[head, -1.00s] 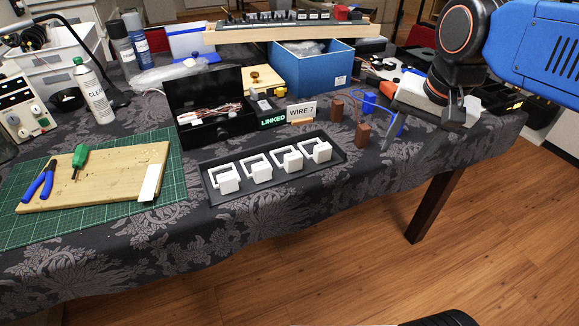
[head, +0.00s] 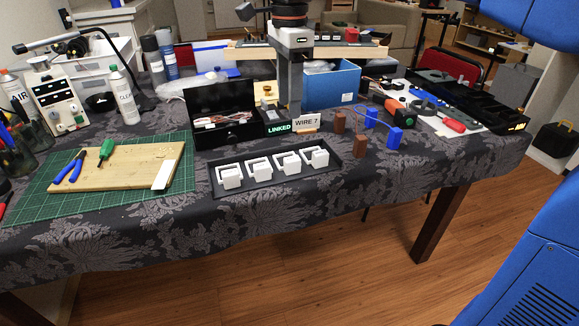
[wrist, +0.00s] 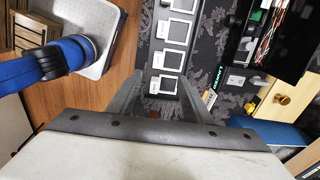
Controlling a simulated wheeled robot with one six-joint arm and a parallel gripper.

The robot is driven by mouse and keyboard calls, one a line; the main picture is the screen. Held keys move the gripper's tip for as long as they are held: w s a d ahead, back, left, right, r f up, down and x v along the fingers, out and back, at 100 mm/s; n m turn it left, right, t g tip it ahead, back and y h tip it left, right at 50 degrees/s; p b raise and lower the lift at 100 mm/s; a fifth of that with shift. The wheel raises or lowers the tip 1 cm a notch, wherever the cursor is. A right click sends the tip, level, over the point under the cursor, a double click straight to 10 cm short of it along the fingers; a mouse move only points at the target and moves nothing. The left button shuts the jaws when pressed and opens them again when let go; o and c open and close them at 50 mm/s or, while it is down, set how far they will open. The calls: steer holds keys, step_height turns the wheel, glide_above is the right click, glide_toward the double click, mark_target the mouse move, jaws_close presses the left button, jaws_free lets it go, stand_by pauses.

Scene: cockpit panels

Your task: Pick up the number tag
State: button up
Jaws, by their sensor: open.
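A small white card reading "WIRE 7" (head: 306,121) stands upright beside the green-lit LINKED sign (head: 279,128). It is the only tag with a readable number. My gripper (head: 290,106) points down behind these signs in the head view, its lower end partly hidden by them. In the wrist view my gripper (wrist: 162,76) has its fingers apart with nothing held between them. The card's edge (wrist: 209,98) shows there just right of the right finger. Several white blocks with square frames (wrist: 170,60) line the black tray, beyond and between the fingers.
The black tray (head: 215,187) lies in front of the signs. An open black box (head: 222,134) stands left, a blue box (head: 330,88) behind. Brown blocks (head: 360,146) and blue blocks (head: 394,138) stand right. The cloth in front of the tray is clear.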

mark_target(290, 158)
step_height(290, 158, down, 17)
steer(key=shift+d+r, duration=0.1)
stand_by(0.7)
steer(key=shift+c, duration=0.6)
steer(key=c, duration=1)
